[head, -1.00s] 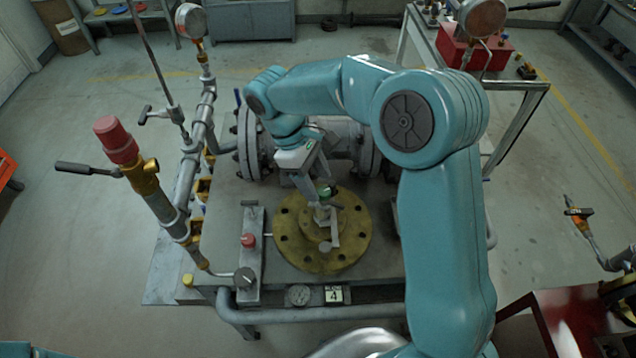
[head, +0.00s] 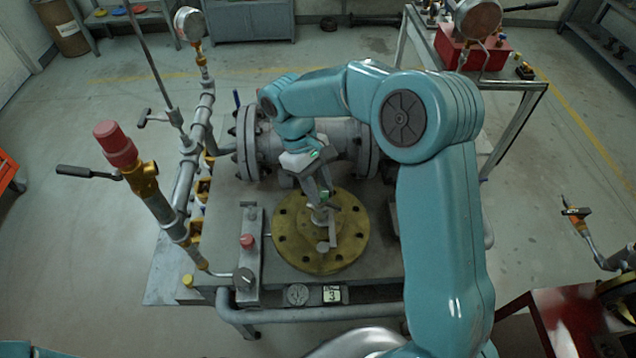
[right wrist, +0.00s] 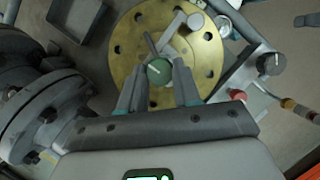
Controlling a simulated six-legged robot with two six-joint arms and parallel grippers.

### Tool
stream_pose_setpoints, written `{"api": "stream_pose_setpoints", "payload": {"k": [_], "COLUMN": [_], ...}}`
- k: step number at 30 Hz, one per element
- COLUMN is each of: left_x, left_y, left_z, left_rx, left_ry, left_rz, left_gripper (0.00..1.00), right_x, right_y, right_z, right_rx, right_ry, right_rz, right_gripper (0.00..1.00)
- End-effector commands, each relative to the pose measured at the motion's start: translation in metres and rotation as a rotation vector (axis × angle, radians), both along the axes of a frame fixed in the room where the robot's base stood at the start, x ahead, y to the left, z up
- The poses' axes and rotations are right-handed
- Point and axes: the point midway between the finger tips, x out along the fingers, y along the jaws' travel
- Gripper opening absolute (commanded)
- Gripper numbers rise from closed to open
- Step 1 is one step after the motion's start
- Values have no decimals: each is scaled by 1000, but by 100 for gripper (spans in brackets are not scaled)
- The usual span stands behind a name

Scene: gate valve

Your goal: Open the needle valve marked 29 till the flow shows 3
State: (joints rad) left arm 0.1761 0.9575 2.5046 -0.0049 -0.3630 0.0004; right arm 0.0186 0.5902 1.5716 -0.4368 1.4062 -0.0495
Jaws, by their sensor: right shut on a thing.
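The needle valve has a round green knob (right wrist: 160,70) with a white line on it, seen in the right wrist view. It stands over the round brass flange (head: 290,248), and the mark 29 is not readable. My right gripper (right wrist: 160,82) is shut on the green knob, one finger on each side. In the head view the fingers of my right gripper (head: 325,196) partly hide the knob. The flow display (head: 332,294) at the front of the bench reads 3. My left gripper is not in view.
A grey bar with a round end (head: 322,246) lies over the flange. Pipes with a red-capped valve (head: 116,143) rise at the left. A flanged pipe (head: 345,143) runs behind.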

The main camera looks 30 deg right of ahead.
Motion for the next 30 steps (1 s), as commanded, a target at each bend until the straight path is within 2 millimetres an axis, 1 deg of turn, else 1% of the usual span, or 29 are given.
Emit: {"api": "stream_pose_setpoints", "payload": {"k": [1, 4, 13, 14, 15, 16, 25, 28, 30], "left_x": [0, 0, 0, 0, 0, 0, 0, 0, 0], "left_y": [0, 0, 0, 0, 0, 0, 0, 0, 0], "left_z": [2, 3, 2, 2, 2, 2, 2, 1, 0], "left_rx": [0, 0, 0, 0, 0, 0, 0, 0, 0], "left_ry": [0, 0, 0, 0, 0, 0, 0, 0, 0], "left_rz": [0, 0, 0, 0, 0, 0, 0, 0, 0], "left_gripper": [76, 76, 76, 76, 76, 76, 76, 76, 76], "right_x": [0, 0, 0, 0, 0, 0, 1, 5, 10], "right_y": [-1, -2, -1, -1, -1, -1, -1, -1, 0], "right_z": [2, 1, 1, 1, 1, 1, 2, 10, 21], "right_rx": [-1, -1, -2, -2, -1, -1, -2, -2, -2], "right_ry": [0, 0, -1, -1, -1, -1, -1, -4, -5], "right_rz": [-67, -153, -174, -174, -173, -173, -171, -171, -171], "right_gripper": [2, 2, 2, 38, 52, 56, 56, 56, 56]}}
